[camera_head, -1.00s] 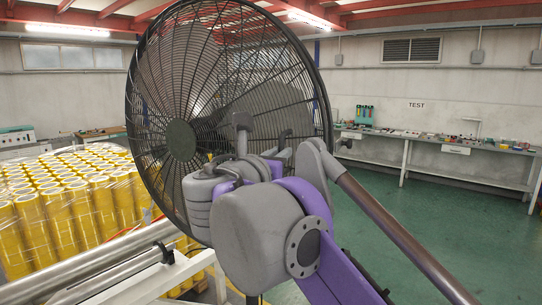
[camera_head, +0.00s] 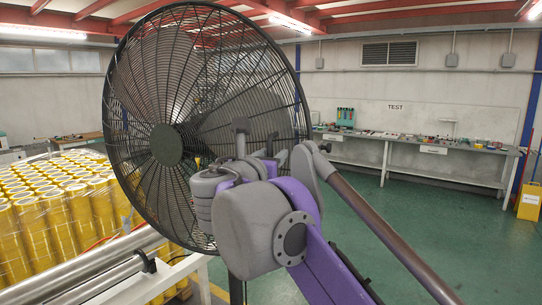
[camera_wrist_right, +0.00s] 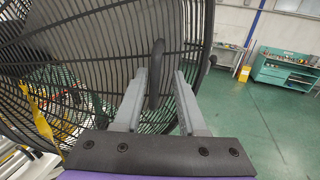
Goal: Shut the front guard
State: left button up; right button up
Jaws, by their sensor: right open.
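A large round dark wire guard (camera_head: 150,75) with a dark round hub stands in front of me in the head view. I cannot tell whether it is the front guard or how far it is open. It fills the upper left of the right wrist view (camera_wrist_right: 85,55). My right gripper (camera_wrist_right: 160,75) is open beside the wires. A dark upright bar (camera_wrist_right: 156,88) shows between its grey fingers; whether they touch it is unclear. In the head view my right arm hides part of the guard's lower right. My left gripper is not in view.
Many yellow rolls under clear wrap (camera_head: 60,210) stand at the left. Metal rollers (camera_head: 85,275) lie at lower left. A workbench (camera_head: 440,160) runs along the back wall. A yellow box (camera_head: 528,203) stands far right. The green floor at right is clear.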

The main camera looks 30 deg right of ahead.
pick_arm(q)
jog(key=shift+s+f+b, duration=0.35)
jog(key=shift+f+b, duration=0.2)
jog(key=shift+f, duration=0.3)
pick_arm(e)
jog(key=v, duration=1)
jog(key=shift+s+a, duration=0.25)
jog(key=shift+s, duration=0.05)
